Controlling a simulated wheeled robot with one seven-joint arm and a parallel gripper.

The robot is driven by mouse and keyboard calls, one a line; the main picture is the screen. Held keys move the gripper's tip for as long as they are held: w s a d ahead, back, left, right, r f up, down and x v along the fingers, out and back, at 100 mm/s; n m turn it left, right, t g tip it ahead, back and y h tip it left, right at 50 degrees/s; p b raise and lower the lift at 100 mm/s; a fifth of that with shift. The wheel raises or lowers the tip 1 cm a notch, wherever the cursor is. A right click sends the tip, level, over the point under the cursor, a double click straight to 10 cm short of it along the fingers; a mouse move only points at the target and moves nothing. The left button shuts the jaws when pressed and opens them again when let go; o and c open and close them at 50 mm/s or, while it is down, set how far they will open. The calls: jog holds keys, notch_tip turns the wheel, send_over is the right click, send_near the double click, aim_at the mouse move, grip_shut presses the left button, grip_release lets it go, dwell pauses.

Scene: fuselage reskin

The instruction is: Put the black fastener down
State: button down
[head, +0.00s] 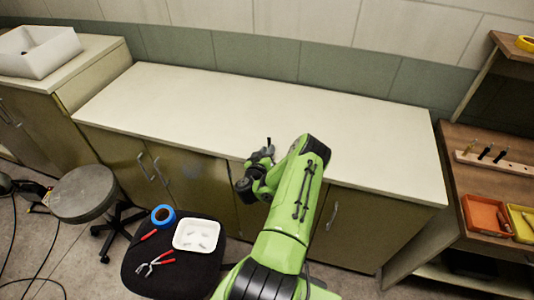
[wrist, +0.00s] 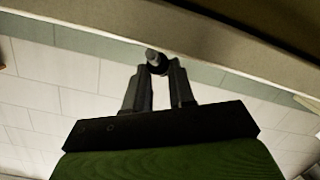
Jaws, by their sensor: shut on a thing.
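The black fastener (head: 269,141) is a small dark piece held at the tip of my gripper (head: 266,152), by the front edge of the long counter in the head view. In the wrist view my gripper (wrist: 156,76) has both fingers closed in on the fastener (wrist: 155,58), which shows a dark round body and a greyer tip. The wrist view shows the counter's edge close beyond the fingertips. I cannot tell whether the fastener touches the counter.
The long pale counter (head: 230,105) has a clear top. A black seat holds a white tray (head: 197,236), blue tape (head: 163,215) and red-handled tools (head: 155,263). Right shelves hold an orange tray (head: 484,214) and a tool rack (head: 495,163).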

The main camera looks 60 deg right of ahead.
jog(key=shift+a+f, duration=0.15)
jog(key=shift+f, duration=0.4)
jog(key=c, duration=1)
grip_release()
jog(key=shift+s, duration=0.15)
jog(key=shift+o, duration=0.2)
jog(key=shift+a, duration=0.1)
jog(key=shift+r, duration=0.55)
jog(key=w+v, duration=0.1)
jog(key=v, duration=0.6)
jog(key=shift+s+r, duration=0.2)
jog(key=shift+s, duration=0.15)
